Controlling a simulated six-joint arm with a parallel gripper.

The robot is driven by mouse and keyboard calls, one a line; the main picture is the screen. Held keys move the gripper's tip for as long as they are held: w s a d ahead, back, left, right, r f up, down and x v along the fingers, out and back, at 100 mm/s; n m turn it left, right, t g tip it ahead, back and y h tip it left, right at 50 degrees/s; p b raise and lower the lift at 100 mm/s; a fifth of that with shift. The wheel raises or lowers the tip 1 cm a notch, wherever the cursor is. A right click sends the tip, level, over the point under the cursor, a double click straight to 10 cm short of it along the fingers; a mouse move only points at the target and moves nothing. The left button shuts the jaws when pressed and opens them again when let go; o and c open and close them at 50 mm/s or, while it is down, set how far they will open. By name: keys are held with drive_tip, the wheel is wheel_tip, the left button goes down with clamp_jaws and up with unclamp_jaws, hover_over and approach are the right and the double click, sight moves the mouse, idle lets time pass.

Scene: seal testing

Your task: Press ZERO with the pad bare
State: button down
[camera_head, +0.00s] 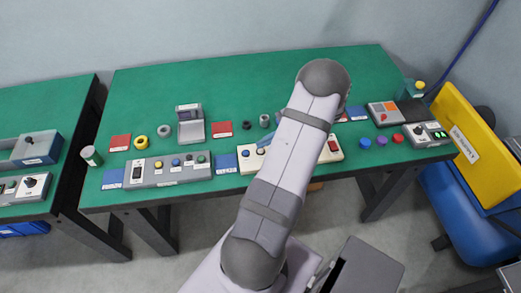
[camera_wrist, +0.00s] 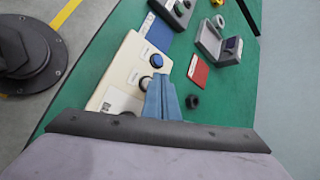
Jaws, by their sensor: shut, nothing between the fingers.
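My gripper (camera_wrist: 163,88) shows in the wrist view as shut blue fingers with nothing between them. Its tips appear over the edge of a cream button panel (camera_wrist: 117,72), beside a dark button (camera_wrist: 146,83); I cannot tell whether they touch it. A blue button (camera_wrist: 156,60) sits farther along this panel. The labels are too small to read, so I cannot tell which button is ZERO.
A red mat (camera_wrist: 199,71) and a small black ring (camera_wrist: 192,102) lie near my fingers. A grey button panel (camera_head: 168,169) stands left of the cream one. Small coloured caps (camera_head: 382,141) and another control box (camera_head: 427,134) are at right. The table's back is clear.

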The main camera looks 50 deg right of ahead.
drive_tip(key=shift+f+b, duration=0.4)
drive_tip(key=shift+f, duration=0.05)
drive_tip(key=shift+f+b, duration=0.3)
drive_tip(key=shift+f, duration=0.05)
idle(0.9)
drive_tip(key=shift+r, duration=0.1)
drive_tip(key=shift+r+p, duration=0.55)
drive_tip(key=shift+r, duration=0.15)
drive_tip(key=shift+r, duration=0.1)
wheel_tip(320, 180, up, 5)
drive_tip(key=p, duration=0.3)
idle(0.5)
drive_tip(key=shift+d, duration=0.1)
idle(0.6)
